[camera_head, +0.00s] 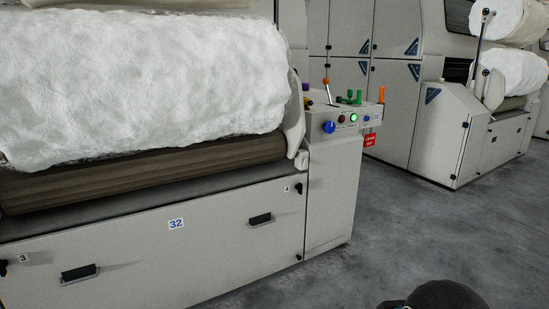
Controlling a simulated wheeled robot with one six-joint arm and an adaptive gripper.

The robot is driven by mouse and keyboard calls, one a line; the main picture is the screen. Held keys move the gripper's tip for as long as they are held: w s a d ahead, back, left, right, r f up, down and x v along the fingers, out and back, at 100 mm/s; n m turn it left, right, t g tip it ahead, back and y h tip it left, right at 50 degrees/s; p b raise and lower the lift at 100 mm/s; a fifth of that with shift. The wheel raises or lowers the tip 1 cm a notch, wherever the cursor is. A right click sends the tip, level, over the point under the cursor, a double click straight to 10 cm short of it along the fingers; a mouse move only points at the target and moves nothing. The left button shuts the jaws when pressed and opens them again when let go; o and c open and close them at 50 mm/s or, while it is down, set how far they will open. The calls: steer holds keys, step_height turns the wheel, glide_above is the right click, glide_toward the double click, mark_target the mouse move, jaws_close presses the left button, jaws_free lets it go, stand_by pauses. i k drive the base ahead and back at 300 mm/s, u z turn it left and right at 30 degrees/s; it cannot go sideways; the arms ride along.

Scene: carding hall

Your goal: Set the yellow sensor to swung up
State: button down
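A small yellow and black piece (308,102), which may be the yellow sensor, sits at the left end of the control box top, beside the large white fibre roll. It is only a few pixels in size and partly hidden, so I cannot tell whether it is swung up or down. The control box (318,126) stands at the right end of the machine marked 32. My gripper's fingers are not in view; only a dark rounded shape shows at the bottom edge, right of centre.
On the box are an orange-tipped lever (326,82), green pieces (350,97), an orange upright piece (381,94) and a blue knob (329,127). A red tag (370,140) hangs at its right. Grey floor (390,220) is clear before the box. Another machine (447,134) stands behind right.

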mark_target(305, 103)
steer(key=u, duration=0.55)
steer(key=k, duration=0.55)
steer(key=u, duration=0.3)
steer(key=i, duration=1.5)
steer(key=z, duration=1.5)
steer(key=i, duration=0.65)
steer(key=z, duration=0.6)
